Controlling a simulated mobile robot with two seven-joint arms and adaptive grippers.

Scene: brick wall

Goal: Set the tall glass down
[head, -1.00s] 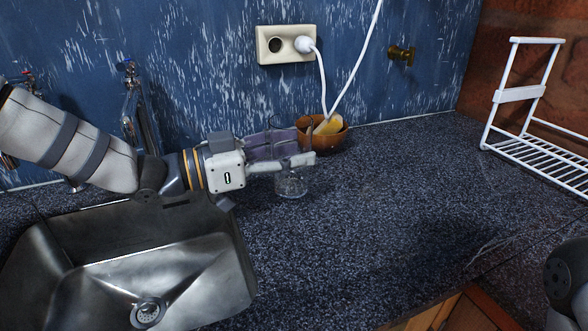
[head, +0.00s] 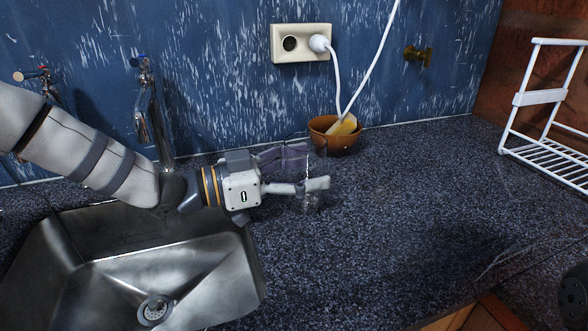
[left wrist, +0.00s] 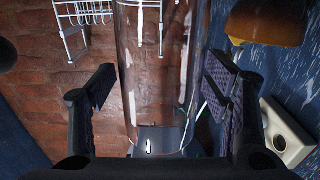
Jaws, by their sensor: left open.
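The tall glass (left wrist: 158,75) is clear and see-through. In the left wrist view it lies between the two fingers of my left gripper (left wrist: 160,100), with a gap visible on the left side. In the head view my left gripper (head: 310,170) reaches right over the counter (head: 400,210), its fingers apart around the glass. The lower part of the glass (head: 312,202) shows faintly below the fingers, at the counter. I cannot tell for sure whether its base touches the counter.
A brown bowl (head: 335,142) with a yellow item stands behind the gripper by the wall. A metal sink (head: 215,290) lies at front left, with taps (head: 140,110) behind. A white wire rack (head: 550,160) stands at right. The counter between is clear.

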